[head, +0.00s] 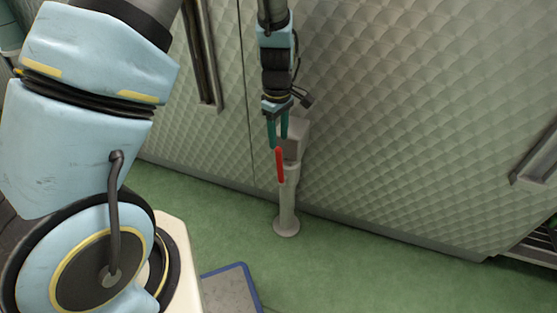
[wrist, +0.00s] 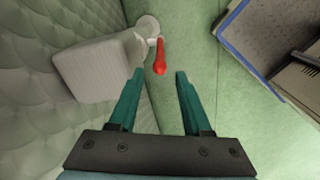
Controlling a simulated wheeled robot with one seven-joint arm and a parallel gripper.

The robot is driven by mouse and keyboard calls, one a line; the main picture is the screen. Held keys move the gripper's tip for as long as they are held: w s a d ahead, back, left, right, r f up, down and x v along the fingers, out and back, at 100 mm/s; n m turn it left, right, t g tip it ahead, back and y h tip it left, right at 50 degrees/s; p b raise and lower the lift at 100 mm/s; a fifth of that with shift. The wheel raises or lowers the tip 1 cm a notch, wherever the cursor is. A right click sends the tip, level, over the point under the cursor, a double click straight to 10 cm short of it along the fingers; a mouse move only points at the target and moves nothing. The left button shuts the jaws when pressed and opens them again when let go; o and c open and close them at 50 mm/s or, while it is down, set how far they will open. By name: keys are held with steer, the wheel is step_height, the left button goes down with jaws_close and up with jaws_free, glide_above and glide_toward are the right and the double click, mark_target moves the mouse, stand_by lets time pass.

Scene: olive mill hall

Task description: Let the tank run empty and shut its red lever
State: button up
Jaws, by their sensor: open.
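The red lever (head: 280,165) sits on the front of a grey post (head: 287,205) that stands on the green floor before the quilted metal wall. In the head view the lever hangs roughly straight down. My gripper (head: 277,145) points down just above the lever, with its green fingers apart and nothing between them. In the wrist view the red lever (wrist: 160,57) shows beyond the gap of my gripper (wrist: 159,74), with a pale box (wrist: 98,68) to its left. I cannot tell if the fingers touch the lever. No tank outlet or flow can be made out.
The quilted metal wall (head: 400,110) with bar handles (head: 537,155) stands close behind the post. A blue-edged grey mat or tray (head: 232,286) lies on the floor, and it also shows in the wrist view (wrist: 262,30). The green floor (head: 370,265) right of the post is clear.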

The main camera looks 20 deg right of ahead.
mark_target(279, 152)
step_height(279, 152, down, 9)
steer(key=shift+d+r+b, duration=0.1)
steer(key=shift+d+b, duration=0.05)
steer(key=shift+b, duration=0.6)
steer(key=shift+c, duration=0.2)
jaws_close()
stand_by(0.7)
